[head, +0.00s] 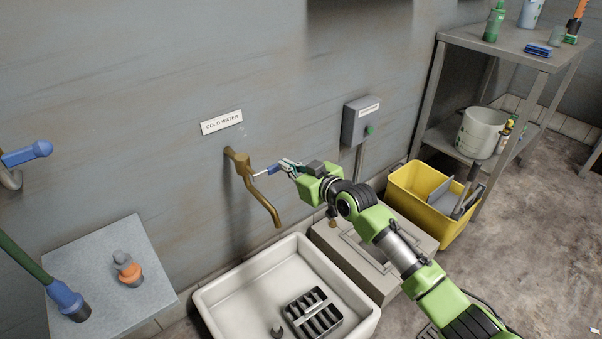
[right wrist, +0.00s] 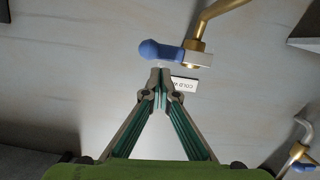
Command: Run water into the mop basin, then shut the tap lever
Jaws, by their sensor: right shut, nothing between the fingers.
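The brass tap (head: 242,166) sticks out of the wall below a COLD WATER sign, its spout curving down over the white mop basin (head: 203,298). No water stream shows at the spout. The blue-ended tap lever (head: 272,169) points to the right from the tap; it also shows in the right wrist view (right wrist: 160,51). My right gripper (head: 284,165) is shut and empty, its tips close to the lever's blue end. In the right wrist view the shut fingertips (right wrist: 160,74) lie just below the lever; contact cannot be told. My left gripper is out of view.
A dark slotted grate (head: 314,313) lies in the basin. A grey box with a green button (head: 361,121) is on the wall. A yellow bucket (head: 410,192) and a metal shelf (head: 500,45) stand right. Another blue-handled tap (head: 27,154) is at left, above a grey slab (head: 110,248).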

